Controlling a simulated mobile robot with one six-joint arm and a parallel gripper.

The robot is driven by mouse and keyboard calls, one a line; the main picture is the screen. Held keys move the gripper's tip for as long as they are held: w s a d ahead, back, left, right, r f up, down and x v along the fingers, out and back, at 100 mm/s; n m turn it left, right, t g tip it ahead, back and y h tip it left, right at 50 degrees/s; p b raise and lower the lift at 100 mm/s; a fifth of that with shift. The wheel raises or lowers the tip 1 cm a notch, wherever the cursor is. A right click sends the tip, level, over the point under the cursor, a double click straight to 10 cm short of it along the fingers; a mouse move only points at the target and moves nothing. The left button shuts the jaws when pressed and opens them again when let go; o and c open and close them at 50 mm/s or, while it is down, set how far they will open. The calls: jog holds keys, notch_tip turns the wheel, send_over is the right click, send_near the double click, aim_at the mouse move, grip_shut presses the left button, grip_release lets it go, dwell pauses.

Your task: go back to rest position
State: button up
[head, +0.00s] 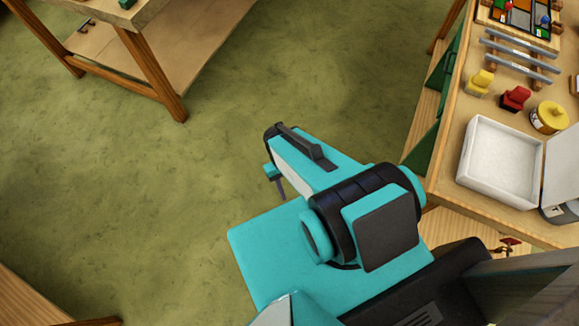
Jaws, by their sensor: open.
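My teal and black arm is folded over my own teal base in the lower middle of the head view. Its forearm points up and to the left, over the green floor. My gripper (281,188) shows only in small part below the forearm, as a thin dark piece beside a small teal block. The rest of it is hidden behind the arm. It is open, and I see nothing held in it. It is clear of the workbench (451,178) on the right.
The workbench bears a white open box (499,163), a yellow-lidded jar (549,117), a red block (515,98), a yellow block (480,83), grey bars (520,55) and a leaded panel (519,17). Another wooden table (150,12) stands upper left. The floor (130,195) between is clear.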

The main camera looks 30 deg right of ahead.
jog(key=shift+f, duration=0.1)
jog(key=f+b, duration=0.2)
jog(key=b, duration=0.1)
jog(key=f+b, duration=0.3)
jog(key=shift+s+f, duration=0.2)
jog(key=shift+f, duration=0.1)
jog(key=shift+c, duration=1.3)
jog(key=shift+a, duration=0.1)
